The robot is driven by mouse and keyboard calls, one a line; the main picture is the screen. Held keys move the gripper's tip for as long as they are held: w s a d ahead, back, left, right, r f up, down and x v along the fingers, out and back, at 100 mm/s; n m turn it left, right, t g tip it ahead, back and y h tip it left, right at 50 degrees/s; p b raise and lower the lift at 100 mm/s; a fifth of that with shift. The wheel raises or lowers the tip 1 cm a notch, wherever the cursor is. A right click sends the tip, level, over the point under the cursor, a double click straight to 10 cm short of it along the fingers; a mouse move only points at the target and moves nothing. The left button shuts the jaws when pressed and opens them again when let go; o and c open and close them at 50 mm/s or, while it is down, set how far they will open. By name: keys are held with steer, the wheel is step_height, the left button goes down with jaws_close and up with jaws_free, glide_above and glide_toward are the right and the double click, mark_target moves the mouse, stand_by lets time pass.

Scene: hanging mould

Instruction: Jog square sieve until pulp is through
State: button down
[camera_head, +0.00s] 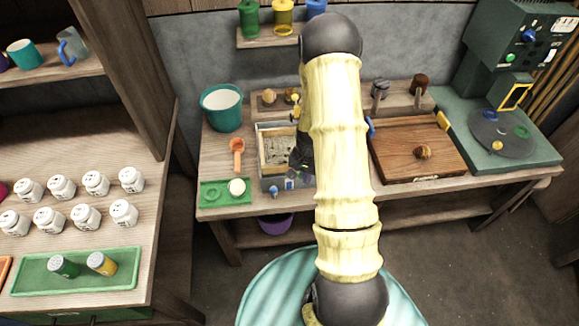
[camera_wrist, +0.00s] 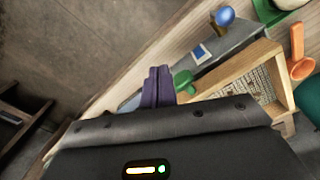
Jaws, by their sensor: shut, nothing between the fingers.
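The square sieve (camera_head: 277,149) has a pale wooden frame and a mesh floor, and it sits in a grey box-like unit (camera_head: 267,183) on the bench. In the wrist view the sieve frame (camera_wrist: 236,71) fills the right side, with mesh and greyish bits inside. My gripper (camera_head: 297,163) is at the sieve's right side, partly hidden by my arm. In the wrist view its purple fingers (camera_wrist: 158,73) are together and empty, beside a green knob (camera_wrist: 183,80) near the sieve frame. I cannot tell whether they touch it. The pulp's state is unclear.
A teal bucket (camera_head: 222,107), an orange scoop (camera_head: 237,152) and a green tray (camera_head: 217,194) with a white round item lie left of the sieve. A wooden board (camera_head: 408,160) and a green machine (camera_head: 505,75) stand to the right. White jars (camera_head: 95,183) fill the left shelf.

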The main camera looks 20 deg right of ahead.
steer(key=r, duration=0.1)
steer(key=s+r+p, duration=0.1)
steer(key=r, duration=0.1)
steer(key=shift+a, duration=0.2)
